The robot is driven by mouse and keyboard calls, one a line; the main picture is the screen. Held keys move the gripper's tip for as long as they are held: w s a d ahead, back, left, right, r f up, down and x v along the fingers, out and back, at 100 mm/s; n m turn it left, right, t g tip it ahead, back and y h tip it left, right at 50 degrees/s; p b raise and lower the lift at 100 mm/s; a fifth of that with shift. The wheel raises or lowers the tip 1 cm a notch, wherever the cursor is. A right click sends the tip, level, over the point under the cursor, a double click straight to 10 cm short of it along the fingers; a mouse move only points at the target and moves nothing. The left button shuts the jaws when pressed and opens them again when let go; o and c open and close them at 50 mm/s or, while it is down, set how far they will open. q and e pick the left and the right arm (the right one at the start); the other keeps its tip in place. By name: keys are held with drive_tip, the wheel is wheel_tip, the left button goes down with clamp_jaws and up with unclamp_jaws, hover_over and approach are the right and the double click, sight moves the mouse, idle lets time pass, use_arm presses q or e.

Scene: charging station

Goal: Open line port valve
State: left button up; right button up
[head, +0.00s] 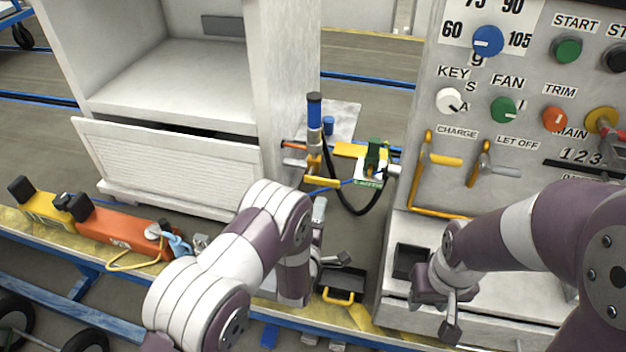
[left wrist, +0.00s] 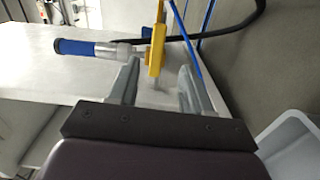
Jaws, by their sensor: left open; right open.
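The line port valve appears to be the yellow lever (head: 322,181) at the base of an upright metal fitting with a blue grip (head: 314,110). In the left wrist view, the yellow lever (left wrist: 156,50) stands ahead of and between my left fingertips, with the blue grip (left wrist: 75,47) to its left. My left gripper (head: 327,236) is open, below the lever in the head view; its open fingers also show in the left wrist view (left wrist: 159,72). I cannot tell whether they touch the lever. My right gripper (head: 445,300) is open and empty in front of the control panel.
A black hose (head: 343,195) loops beside the fitting, and a green-topped valve (head: 373,155) stands to its right. The white cabinet (head: 285,90) is at left, the control panel (head: 520,100) at right. A black tray with yellow handle (head: 343,283) is below my left gripper.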

sight(328, 185)
use_arm(q)
drive_tip(key=shift+n, duration=0.3)
drive_tip(key=w+d, duration=0.1)
drive_tip(key=w, duration=0.7)
drive_tip(key=w+d+b, duration=0.1)
drive_tip(key=w, duration=0.3)
drive_tip(key=shift+w+d+r, duration=0.1)
drive_tip(key=shift+w+d, duration=0.2)
clamp_jaws()
